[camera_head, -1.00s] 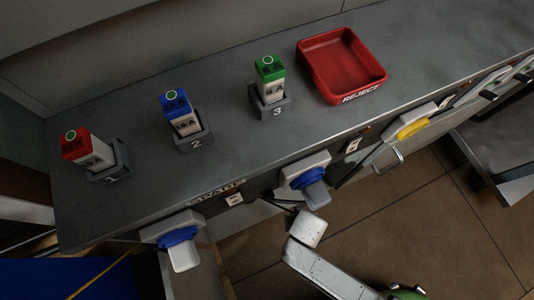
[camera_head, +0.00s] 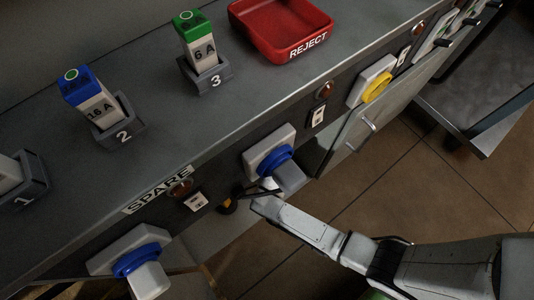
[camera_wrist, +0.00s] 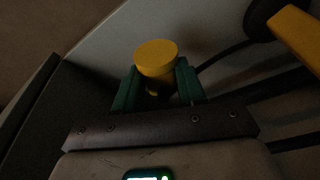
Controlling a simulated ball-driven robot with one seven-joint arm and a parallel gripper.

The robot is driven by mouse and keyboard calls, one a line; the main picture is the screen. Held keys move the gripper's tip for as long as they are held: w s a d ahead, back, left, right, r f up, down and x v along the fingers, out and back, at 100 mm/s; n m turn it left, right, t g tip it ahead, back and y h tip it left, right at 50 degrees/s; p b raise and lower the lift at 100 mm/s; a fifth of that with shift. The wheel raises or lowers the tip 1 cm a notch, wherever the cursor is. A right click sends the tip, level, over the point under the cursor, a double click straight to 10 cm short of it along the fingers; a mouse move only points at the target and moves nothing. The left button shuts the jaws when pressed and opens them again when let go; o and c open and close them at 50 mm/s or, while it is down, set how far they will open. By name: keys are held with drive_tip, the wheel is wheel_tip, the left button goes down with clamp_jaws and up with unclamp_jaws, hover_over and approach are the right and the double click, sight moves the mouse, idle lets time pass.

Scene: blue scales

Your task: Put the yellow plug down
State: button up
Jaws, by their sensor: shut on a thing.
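The yellow plug (camera_wrist: 156,62) is between the two green fingers of my gripper (camera_wrist: 157,88) in the wrist view, its round yellow end showing. The fingers are shut on it. In the head view my gripper (camera_head: 243,197) is small and dark, in front of the bench's front panel, below and left of the middle blue socket. A small yellow-orange spot (camera_head: 228,207) at its tip seems to be the plug. Whether the plug touches anything cannot be told.
The bench top (camera_head: 150,165) holds numbered holders with labelled blocks and a red REJECT tray (camera_head: 281,28). Blue sockets (camera_head: 274,160) and a yellow one (camera_head: 376,86) stick out of the front. Dark cables and a yellow bar (camera_wrist: 300,36) lie near my gripper. Bare bench top lies along the front edge.

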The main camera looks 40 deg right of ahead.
drive_tip(key=shift+w+d+f+b, duration=0.1)
drive_tip(key=shift+w+f+b, duration=0.55)
drive_tip(key=shift+w+f, duration=0.5)
drive_tip(key=b+x, duration=0.2)
drive_tip(key=x, duration=0.1)
drive_tip(key=shift+s+f, duration=0.25)
drive_tip(key=shift+f, duration=0.1)
drive_tip(key=shift+r, duration=0.1)
drive_tip(key=o, duration=1.2)
drive_tip(key=shift+c, duration=0.2)
drive_tip(key=p+v, duration=0.7)
drive_tip(key=v, duration=0.5)
